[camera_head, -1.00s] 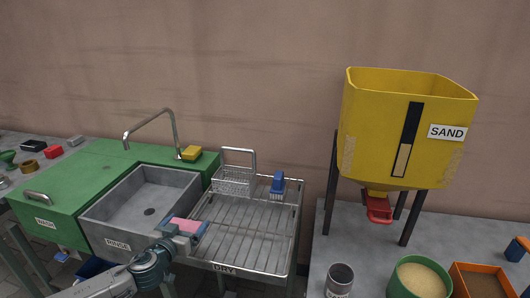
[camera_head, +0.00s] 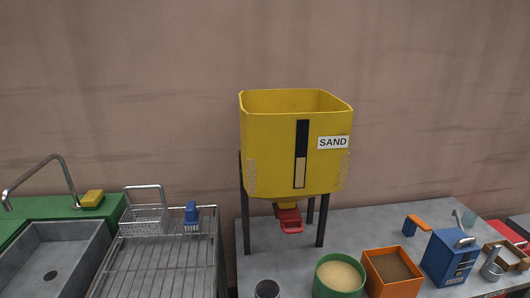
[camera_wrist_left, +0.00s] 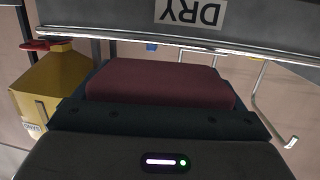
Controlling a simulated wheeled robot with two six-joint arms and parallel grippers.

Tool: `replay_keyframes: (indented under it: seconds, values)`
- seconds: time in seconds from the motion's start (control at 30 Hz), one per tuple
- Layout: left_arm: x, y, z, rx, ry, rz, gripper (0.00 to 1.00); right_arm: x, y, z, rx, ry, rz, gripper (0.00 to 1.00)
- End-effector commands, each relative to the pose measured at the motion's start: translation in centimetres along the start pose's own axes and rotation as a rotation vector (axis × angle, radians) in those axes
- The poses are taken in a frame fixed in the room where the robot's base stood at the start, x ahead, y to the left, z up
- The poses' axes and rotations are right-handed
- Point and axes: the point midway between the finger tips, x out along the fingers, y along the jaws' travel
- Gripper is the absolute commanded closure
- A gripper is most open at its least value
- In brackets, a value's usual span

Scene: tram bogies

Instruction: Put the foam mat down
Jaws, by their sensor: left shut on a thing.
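The foam mat (camera_wrist_left: 160,84) shows in the left wrist view as a dark red, thick slab with rounded edges. My left gripper (camera_wrist_left: 160,108) is shut on it. The head view does not show the left gripper or the mat. In the left wrist view, which is upside down, the drying rack's front edge with its DRY label (camera_wrist_left: 194,12) is close to the mat; I cannot tell whether they touch. In the head view the wire drying rack (camera_head: 155,262) stands at the left. My right gripper is in neither view.
A blue brush (camera_head: 191,215) and a wire basket (camera_head: 143,219) are at the rack's back. The grey sink (camera_head: 52,262) is left of it. The yellow sand hopper (camera_head: 280,145) stands on the grey table, with a green tub (camera_head: 322,276), orange box (camera_head: 393,270) and blue box (camera_head: 449,257) in front and right.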

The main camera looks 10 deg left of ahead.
Motion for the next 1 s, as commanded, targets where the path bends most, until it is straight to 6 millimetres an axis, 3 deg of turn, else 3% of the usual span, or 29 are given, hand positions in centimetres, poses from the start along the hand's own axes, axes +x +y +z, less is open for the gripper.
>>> replay_keyframes:
  seconds: [0.27, 0.5, 0.7, 1.0]
  values:
    - [-1.9, 6.0, -2.1, -0.007, 0.002, 0.058, 0.31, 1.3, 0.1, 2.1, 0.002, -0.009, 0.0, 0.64]
    - [-3.3, 10.6, -5.4, -0.002, 0.003, 0.093, 0.31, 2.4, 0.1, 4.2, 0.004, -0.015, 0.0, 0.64]
    - [-4.0, 12.5, -7.6, 0.008, 0.002, 0.099, 0.31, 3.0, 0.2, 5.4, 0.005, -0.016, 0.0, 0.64]
    - [-4.2, 13.1, -8.3, 0.015, 0.0, 0.1, 0.31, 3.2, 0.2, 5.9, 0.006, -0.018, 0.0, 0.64]
